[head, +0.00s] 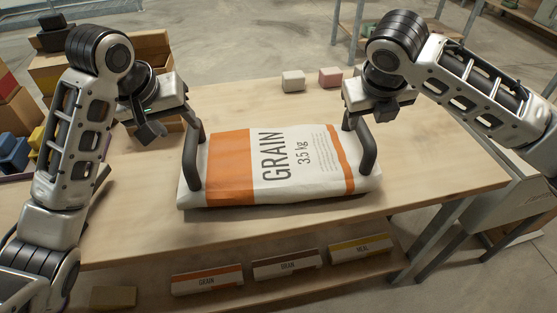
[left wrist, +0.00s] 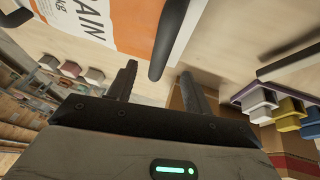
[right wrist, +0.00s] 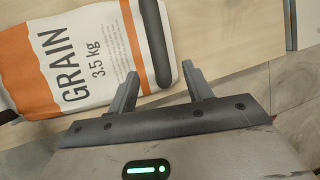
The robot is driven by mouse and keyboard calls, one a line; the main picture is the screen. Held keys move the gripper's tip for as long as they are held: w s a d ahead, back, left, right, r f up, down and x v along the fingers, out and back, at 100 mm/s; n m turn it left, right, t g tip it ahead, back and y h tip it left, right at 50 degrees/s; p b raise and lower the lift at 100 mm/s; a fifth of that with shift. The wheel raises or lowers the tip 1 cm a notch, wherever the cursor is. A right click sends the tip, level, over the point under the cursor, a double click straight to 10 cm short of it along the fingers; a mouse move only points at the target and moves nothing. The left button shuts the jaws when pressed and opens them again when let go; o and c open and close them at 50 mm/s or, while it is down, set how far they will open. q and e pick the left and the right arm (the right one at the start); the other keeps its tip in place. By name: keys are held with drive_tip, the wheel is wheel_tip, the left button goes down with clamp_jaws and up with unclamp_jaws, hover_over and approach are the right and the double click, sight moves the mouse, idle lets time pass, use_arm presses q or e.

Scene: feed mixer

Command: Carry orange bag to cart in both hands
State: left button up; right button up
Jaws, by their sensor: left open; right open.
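The orange and white grain bag (head: 228,170) lies flat on the wooden table (head: 440,185). A dark upright handle stands at its left end (head: 194,160) and another at its right end (head: 367,155). My left gripper (head: 183,112) is open at the far side of the left handle; in the left wrist view the bar's end shows between the fingers (left wrist: 157,88). My right gripper (head: 356,112) is open at the right handle; in the right wrist view the bar's end lies between the fingers (right wrist: 160,90). Contact cannot be told. I cannot clearly identify the cart.
A white block (head: 293,81) and a pink block (head: 330,77) sit at the table's back edge. Smaller labelled bags (head: 287,264) lie on the shelf below. Cardboard boxes (head: 150,48) and blue bins (head: 12,150) are at left. A grey metal unit (head: 530,208) stands at right.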

sight(190, 134)
use_arm(q)
drive_tip(key=x, duration=0.9)
drive_tip(key=shift+w+f, duration=0.2)
drive_tip(key=shift+f, duration=0.15)
use_arm(e)
drive_tip(key=x, duration=0.9)
drive_tip(key=shift+w+f, duration=0.2)
drive_tip(key=shift+f, duration=0.15)
use_arm(q)
clamp_jaws()
use_arm(e)
clamp_jaws()
use_arm(q)
drive_tip(key=shift+r, duration=0.1)
drive_tip(key=shift+w+r, duration=0.15)
drive_tip(key=shift+r, duration=0.2)
use_arm(e)
drive_tip(key=shift+w+r, duration=0.15)
drive_tip(key=shift+r, duration=0.25)
use_arm(q)
drive_tip(key=shift+w, duration=0.1)
use_arm(e)
drive_tip(key=shift+w, duration=0.1)
